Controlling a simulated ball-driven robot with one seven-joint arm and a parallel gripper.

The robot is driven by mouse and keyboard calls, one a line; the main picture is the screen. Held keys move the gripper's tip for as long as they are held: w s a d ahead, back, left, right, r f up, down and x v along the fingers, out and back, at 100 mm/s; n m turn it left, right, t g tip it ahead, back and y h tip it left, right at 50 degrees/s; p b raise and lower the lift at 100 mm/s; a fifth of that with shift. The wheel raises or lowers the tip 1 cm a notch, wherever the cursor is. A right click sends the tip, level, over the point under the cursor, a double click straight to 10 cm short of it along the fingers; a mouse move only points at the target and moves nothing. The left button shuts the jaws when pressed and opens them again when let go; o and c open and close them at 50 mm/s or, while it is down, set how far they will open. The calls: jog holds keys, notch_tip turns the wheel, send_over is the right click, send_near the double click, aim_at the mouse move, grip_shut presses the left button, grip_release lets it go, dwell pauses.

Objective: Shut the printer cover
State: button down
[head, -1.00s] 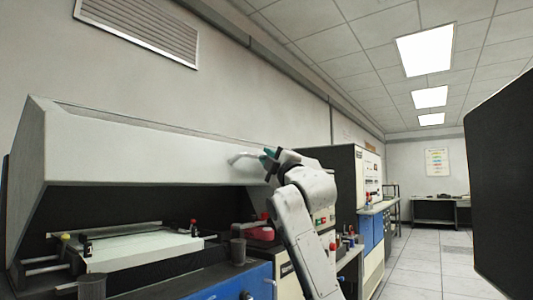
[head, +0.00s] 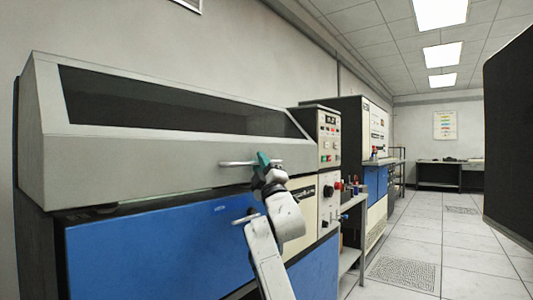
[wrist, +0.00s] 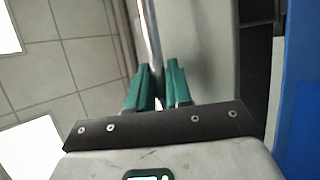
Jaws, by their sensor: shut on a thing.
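The printer cover (head: 150,155) is a long grey hood with a dark sloping window. In the head view it is down over the blue printer body (head: 160,245), its lower edge at or very close to the body's top. A small dark piece shows at the seam on the left; I cannot tell whether a thin gap is left. My gripper (head: 263,165) is shut on the cover's metal bar handle (head: 236,163), near its right end. In the wrist view the green fingers (wrist: 157,80) are on either side of the bar (wrist: 150,35). The printer's inside is hidden.
A control panel (head: 328,140) with buttons stands right of the cover. A lower handle (head: 243,220) sits on the printer front beside my arm. A small table (head: 350,205) stands further right. A dark panel (head: 508,140) bounds the far right, with clear tiled floor between.

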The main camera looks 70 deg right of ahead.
jog(key=shift+w+d+f, duration=0.1)
jog(key=shift+w+f, duration=0.15)
jog(key=shift+f, duration=0.25)
jog(key=shift+w+d+f, duration=0.1)
jog(key=shift+w+f, duration=0.15)
jog(key=shift+f, duration=0.4)
jog(key=c, duration=1.4)
grip_release()
jog(key=shift+w, duration=0.1)
jog(key=shift+a, duration=0.1)
jog(key=p+v, duration=0.2)
jog(key=v, duration=0.8)
jog(key=shift+s+a, duration=0.25)
jog(key=shift+s, duration=0.3)
